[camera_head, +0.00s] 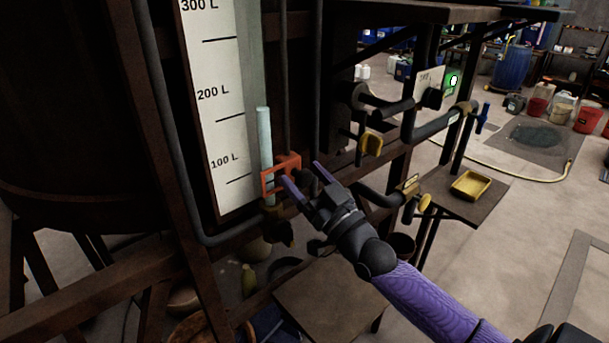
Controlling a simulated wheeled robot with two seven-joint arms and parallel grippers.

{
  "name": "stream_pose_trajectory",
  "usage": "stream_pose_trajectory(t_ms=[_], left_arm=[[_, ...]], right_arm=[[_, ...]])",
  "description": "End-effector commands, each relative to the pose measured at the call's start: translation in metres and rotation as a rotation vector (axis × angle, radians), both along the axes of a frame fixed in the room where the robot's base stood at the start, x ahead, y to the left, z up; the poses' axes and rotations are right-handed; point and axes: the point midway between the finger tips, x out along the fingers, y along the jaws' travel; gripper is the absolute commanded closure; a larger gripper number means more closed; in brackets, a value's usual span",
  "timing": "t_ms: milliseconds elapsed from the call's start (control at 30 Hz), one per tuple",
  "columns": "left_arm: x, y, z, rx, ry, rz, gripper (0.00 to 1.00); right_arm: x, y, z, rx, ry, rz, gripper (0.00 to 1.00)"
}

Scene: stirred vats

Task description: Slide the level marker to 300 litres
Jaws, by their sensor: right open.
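The level marker is a small orange-red frame (267,183) around the sight tube (264,135) of a vat. It sits a little below the 100 L line of the white scale (218,110). The 300 L label (199,5) is at the top edge of the picture. My right gripper (301,174) is open, its two purple fingers pointing up and left. One fingertip lies close to the marker's right side; I cannot tell whether it touches. The other finger is apart, to the right. My left gripper is not in view.
Dark pipes and steel posts run beside the scale. Valves with yellow handles (370,143) stick out to the right of my gripper. A small table (470,205) with a yellow tray (470,186) stands at right. A low brown platform (330,300) is below. Open floor lies at right.

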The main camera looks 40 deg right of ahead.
Motion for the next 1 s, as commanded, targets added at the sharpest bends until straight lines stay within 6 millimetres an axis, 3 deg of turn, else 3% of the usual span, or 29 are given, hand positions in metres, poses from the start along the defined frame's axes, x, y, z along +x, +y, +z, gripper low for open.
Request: stream_pose_trajectory(t_ms=[300, 700, 1000], left_arm=[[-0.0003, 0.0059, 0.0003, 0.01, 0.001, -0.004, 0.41], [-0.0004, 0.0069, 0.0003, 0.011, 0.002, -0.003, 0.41], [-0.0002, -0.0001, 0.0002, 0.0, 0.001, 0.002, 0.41]], right_arm=[[0.0039, 0.0006, 0.0013, 0.0, 0.001, 0.0, 0.19], [0.0036, 0.0005, 0.0011, -0.001, 0.001, 0.0, 1.0], [0.0036, 0.0006, 0.001, -0.001, 0.002, 0.0, 1.0]])
